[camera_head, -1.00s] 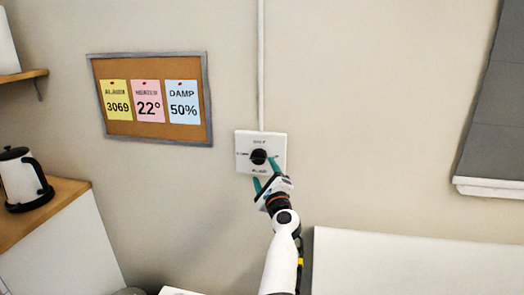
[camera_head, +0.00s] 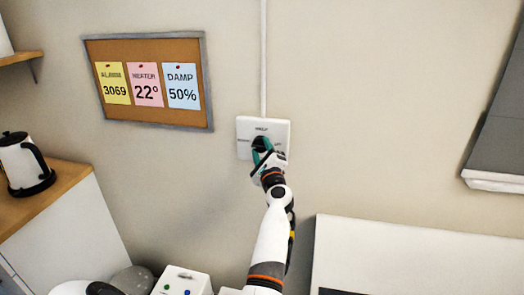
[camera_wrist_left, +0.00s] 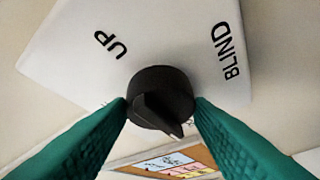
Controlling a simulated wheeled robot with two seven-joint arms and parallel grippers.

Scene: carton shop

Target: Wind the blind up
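A white switch plate (camera_head: 281,131) with a black round knob (camera_wrist_left: 162,92) is on the wall. In the left wrist view the word UP shows on the plate to the upper left of the knob and BLIND to the right. The knob's raised ridge points down and slightly right there; another label is mostly hidden. My left gripper (camera_head: 262,153) is at the plate, its green fingertips (camera_wrist_left: 161,108) against both sides of the knob. The dark grey blind (camera_head: 508,125) hangs at the right edge, with a pale bottom bar (camera_head: 494,181). My right gripper is out of view.
A cork board (camera_head: 150,48) with three notes hangs left of the plate. A kettle (camera_head: 22,165) stands on a wooden counter (camera_head: 66,180) at left. A white box with buttons (camera_head: 183,282) is at the bottom, a white surface (camera_head: 420,260) at lower right.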

